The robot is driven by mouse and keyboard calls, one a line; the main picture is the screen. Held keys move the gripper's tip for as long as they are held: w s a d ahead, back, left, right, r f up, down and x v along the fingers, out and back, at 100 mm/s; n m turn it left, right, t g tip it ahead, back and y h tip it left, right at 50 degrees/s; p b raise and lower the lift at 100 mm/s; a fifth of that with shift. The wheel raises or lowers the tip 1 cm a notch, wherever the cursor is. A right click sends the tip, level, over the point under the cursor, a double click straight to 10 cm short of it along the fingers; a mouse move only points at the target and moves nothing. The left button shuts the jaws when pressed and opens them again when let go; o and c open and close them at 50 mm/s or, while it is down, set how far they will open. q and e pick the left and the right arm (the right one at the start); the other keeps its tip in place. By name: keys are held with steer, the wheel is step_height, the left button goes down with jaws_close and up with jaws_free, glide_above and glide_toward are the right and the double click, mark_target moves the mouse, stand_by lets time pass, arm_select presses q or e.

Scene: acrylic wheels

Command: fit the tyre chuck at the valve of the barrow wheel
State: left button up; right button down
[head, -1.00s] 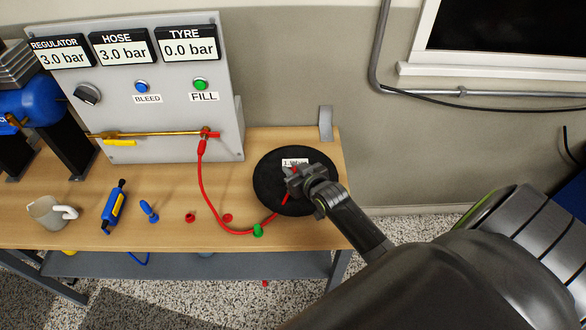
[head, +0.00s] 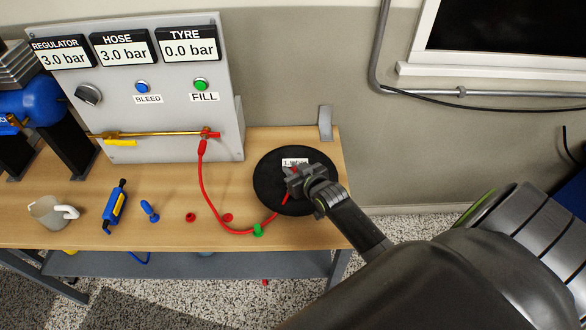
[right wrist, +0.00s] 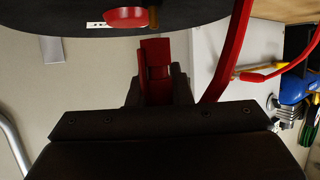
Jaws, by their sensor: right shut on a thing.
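The barrow wheel (head: 268,190) is a black disc with a white label, at the right end of the bench. My right gripper (head: 294,179) is over its middle, shut on the red tyre chuck (right wrist: 156,52), which shows between the fingers in the right wrist view. The red hose (head: 203,190) runs to it. In that view a short brass-coloured stem (right wrist: 153,17), seemingly the valve, shows beside a red round part (right wrist: 125,17) on the wheel. The chuck's tip is just below the stem in the picture, with a small gap; I cannot tell the depth. My left gripper is not in view.
The grey panel (head: 170,120) behind the bench reads regulator 3.0, hose 3.0, tyre 0.0 bar. A green piece (head: 258,230) sits at the hose's low bend. Red caps (head: 191,217), a blue fitting (head: 149,210), a blue-yellow tool (head: 115,207) and a mug (head: 50,212) stand left.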

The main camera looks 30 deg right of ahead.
steer(key=shift+f+b, duration=0.9)
steer(key=shift+f, duration=0.25)
stand_by(0.4)
steer(key=c, duration=1.2)
jaws_free()
steer(key=shift+c, duration=0.2)
steer(key=shift+s, duration=0.1)
steer(key=b+v, duration=0.1)
steer(key=v, duration=1.6)
steer(key=shift+r, duration=0.2)
